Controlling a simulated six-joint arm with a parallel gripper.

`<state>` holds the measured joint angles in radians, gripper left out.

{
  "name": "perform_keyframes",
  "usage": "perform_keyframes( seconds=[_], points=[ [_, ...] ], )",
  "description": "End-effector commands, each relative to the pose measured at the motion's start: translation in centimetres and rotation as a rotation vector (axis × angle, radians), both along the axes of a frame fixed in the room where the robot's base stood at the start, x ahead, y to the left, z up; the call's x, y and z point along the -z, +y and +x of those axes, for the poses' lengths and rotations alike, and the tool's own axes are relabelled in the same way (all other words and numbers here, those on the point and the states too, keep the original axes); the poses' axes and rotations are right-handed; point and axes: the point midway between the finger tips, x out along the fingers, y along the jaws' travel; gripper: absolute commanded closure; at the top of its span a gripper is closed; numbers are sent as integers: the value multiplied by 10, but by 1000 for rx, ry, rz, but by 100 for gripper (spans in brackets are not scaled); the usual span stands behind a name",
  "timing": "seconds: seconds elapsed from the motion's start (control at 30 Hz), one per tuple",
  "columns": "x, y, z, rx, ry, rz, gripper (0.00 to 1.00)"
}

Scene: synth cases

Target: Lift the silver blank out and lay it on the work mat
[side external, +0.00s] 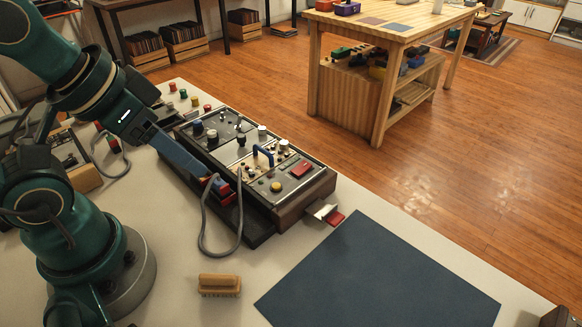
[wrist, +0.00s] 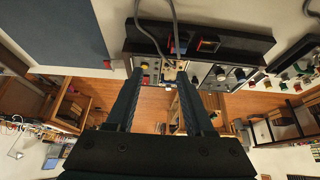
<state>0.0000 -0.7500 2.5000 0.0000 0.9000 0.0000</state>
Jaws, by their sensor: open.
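A small silver piece (side external: 322,210), likely the silver blank, juts from the near right end of a control box (side external: 322,188). A red block (side external: 335,218) sits against its outer end. How far the silver piece reaches into the box is hidden. The dark blue work mat (side external: 380,272) lies flat and bare on the table to the right; it also shows in the wrist view (wrist: 55,30). My gripper (wrist: 160,74) is open, its two fingers apart with nothing gripped. In the side view its fingers reach over the box's left part, near a red plug, away from the silver piece.
A grey cable (side external: 203,225) loops from the box onto the table. A blue handle (side external: 263,155) and several knobs stand up from the panel. A wooden brush (side external: 219,285) lies left of the mat. A dark block (side external: 558,317) stands at the lower right corner.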

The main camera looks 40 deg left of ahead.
Motion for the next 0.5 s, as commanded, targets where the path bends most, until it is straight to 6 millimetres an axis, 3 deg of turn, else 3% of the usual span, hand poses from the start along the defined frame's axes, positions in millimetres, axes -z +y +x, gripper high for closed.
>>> perform_keyframes(
  seconds=[0.03, 0.07, 0.4, 0.5],
  points=[
    [0, 0, 0, 0, 0, 0, 47],
    [0, 0, 0, 0, 0, 0, 41],
    [0, 0, -2, 31, 10, 17, 41],
    [-15, 0, 5, 90, -10, 49, 41]
  ],
)
